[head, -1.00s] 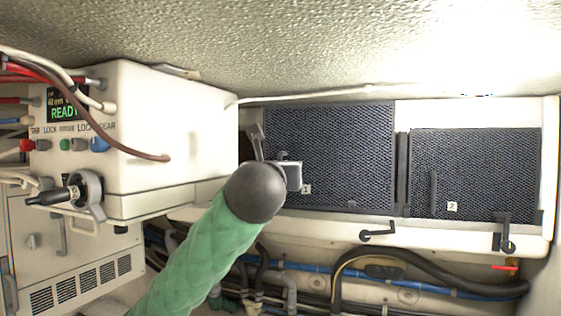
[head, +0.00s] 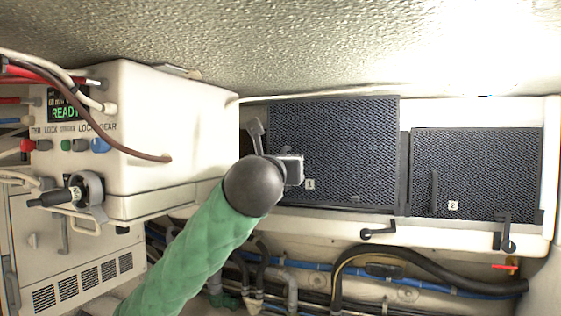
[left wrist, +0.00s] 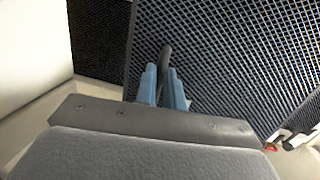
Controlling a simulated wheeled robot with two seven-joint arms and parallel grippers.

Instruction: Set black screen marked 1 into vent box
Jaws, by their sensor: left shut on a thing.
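The black mesh screen marked 1 (head: 345,145) stands upright in front of the left part of the white vent box (head: 440,112). Its right edge overlaps the dark divider, and its top edge rises above the neighbouring screen's. I cannot tell how deep it sits. My left gripper (head: 293,170) is at its left side, near the number label. The left wrist view shows the blue fingertips (left wrist: 164,92) shut on the screen's dark handle (left wrist: 165,56). A darker meshed surface (left wrist: 100,35) shows beyond the screen's left edge there. My right gripper is not in view.
A black screen marked 2 (head: 480,170) sits in the box's right part. Dark latches (head: 378,231) and (head: 505,238) are on the box's lower edge; another latch (head: 257,138) is at upper left. A white control unit (head: 175,130) stands close left. Hoses run below.

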